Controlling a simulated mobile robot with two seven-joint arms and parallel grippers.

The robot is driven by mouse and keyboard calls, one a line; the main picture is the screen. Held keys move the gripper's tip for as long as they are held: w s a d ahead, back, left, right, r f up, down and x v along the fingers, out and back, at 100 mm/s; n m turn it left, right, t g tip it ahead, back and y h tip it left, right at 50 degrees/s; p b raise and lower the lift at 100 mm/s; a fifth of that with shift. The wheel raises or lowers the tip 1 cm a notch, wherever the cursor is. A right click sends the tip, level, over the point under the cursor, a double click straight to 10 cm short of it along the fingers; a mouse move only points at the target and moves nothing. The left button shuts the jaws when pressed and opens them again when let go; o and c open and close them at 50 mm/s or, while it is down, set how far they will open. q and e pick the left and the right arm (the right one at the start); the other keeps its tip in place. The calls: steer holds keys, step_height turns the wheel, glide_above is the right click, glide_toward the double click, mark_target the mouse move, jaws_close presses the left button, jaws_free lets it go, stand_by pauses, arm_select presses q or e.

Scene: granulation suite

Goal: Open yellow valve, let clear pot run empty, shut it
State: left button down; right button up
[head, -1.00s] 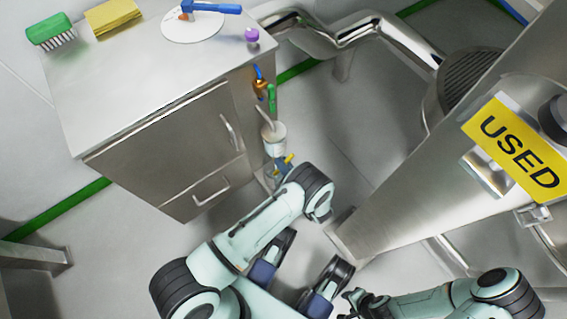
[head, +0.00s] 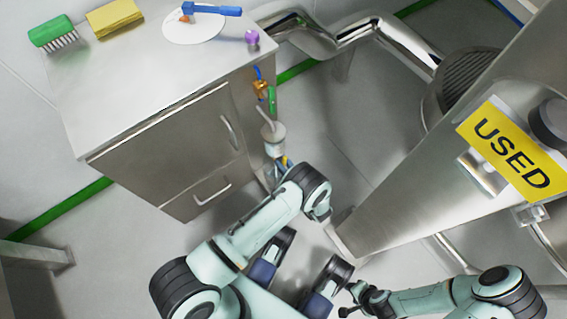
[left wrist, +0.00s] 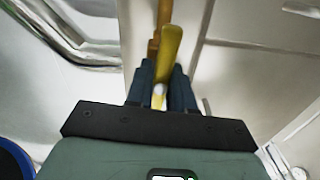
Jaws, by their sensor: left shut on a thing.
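The yellow valve handle (left wrist: 170,45) runs up between the fingers of my left gripper (left wrist: 162,82) in the left wrist view. The gripper is shut on it. In the head view only a small bit of yellow (head: 284,160) shows above my left wrist, which hides most of the gripper and valve. The pot (head: 274,137), pale and small, hangs just above it at the cabinet's right side; its liquid level cannot be made out. My right gripper (head: 347,299) is at the bottom of the head view, its tips apart, with nothing seen between them.
A blue-handled valve (head: 260,78) and a green handle (head: 272,97) sit above the pot. The steel cabinet (head: 110,120) carries a green brush (head: 52,32), yellow sponge (head: 114,17), and purple knob (head: 252,37). A steel machine with a USED sign (head: 510,148) stands right.

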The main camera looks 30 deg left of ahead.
arm_select(q)
steer(key=shift+d, duration=0.1)
stand_by(0.4)
steer(key=c, duration=1)
jaws_free()
steer(key=p+v, duration=0.1)
steer(key=v, duration=1.2)
steer(key=shift+d, duration=0.2)
arm_select(e)
steer(key=shift+w+a+r+t, duration=0.1)
steer(key=shift+w+r+t, duration=0.15)
steer(key=shift+w+r, duration=0.35)
steer(key=shift+w+a+r+t, duration=0.1)
steer(key=shift+w+r+t, duration=0.2)
steer(key=shift+w, duration=0.35)
arm_select(q)
steer(key=shift+s, duration=0.1)
